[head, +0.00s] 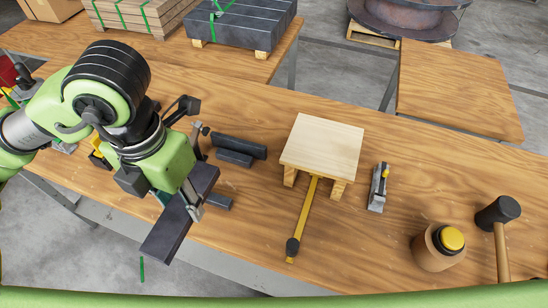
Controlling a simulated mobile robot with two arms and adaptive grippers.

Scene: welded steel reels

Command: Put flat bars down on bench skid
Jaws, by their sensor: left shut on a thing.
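My left gripper (193,205) is shut on a dark grey flat bar (169,230) and holds it near the bench's front edge, left of the bench skid. The bar runs slantwise and appears raised. The bench skid (322,142) is a small pale wooden platform on blocks at mid-bench; its top is bare. Dark bars (240,148) lie side by side between the arm and the skid. Another dark piece (218,202) lies on the bench, partly hidden behind the held bar. My right gripper is out of view.
Right of the skid are a metal hand tool (378,187), a jar with a yellow lid (440,246) and a mallet (498,228). A strapped dark stack (241,22) stands on the back table.

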